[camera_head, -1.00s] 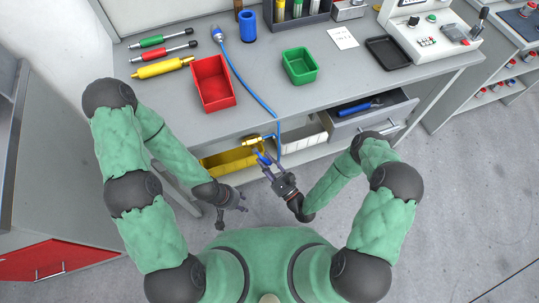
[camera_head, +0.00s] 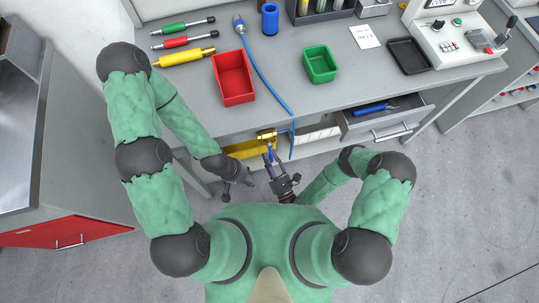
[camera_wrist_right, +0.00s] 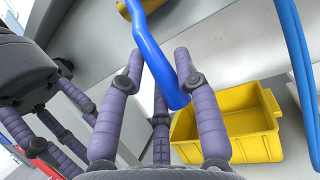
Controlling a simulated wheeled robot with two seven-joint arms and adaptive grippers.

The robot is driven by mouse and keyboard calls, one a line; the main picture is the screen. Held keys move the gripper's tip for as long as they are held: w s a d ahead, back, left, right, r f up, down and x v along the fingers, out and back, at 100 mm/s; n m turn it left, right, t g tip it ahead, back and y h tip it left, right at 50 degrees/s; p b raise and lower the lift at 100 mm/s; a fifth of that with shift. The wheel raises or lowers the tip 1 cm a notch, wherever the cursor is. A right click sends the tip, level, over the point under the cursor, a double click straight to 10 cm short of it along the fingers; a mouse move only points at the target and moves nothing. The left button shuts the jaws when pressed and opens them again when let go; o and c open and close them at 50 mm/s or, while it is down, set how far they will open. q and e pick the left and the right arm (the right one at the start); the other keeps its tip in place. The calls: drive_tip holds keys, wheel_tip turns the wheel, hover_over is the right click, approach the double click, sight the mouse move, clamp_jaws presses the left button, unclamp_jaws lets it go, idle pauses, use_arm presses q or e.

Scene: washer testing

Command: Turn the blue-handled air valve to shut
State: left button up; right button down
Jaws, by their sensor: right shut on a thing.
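The brass air valve (camera_head: 267,135) sits at the front edge of the bench, with a blue hose beside it. Its blue handle (camera_wrist_right: 155,52) runs down between the purple fingers of my right gripper (camera_wrist_right: 158,85) in the right wrist view. In the head view my right gripper (camera_head: 271,163) is just below the valve, shut on the handle. The fingers partly hide the handle there. My left gripper (camera_head: 238,189) hangs lower left of the valve, with its fingers apart and empty; it also shows at the left edge of the right wrist view (camera_wrist_right: 50,135).
A yellow bin (camera_wrist_right: 240,128) stands on the shelf below the valve. An open drawer (camera_head: 388,117) with a blue tool juts out to the right. The blue hose (camera_head: 262,75) crosses the bench between a red bin (camera_head: 234,99) and a green bin (camera_head: 320,64).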

drive_tip(key=c, duration=0.9)
unclamp_jaws()
drive_tip(key=shift+o, duration=0.2)
drive_tip(key=shift+s+f, duration=0.1)
drive_tip(key=v, duration=1.1)
drive_tip(key=shift+s, duration=0.35)
drive_tip(key=shift+d+f, duration=0.1)
drive_tip(key=shift+d, duration=0.05)
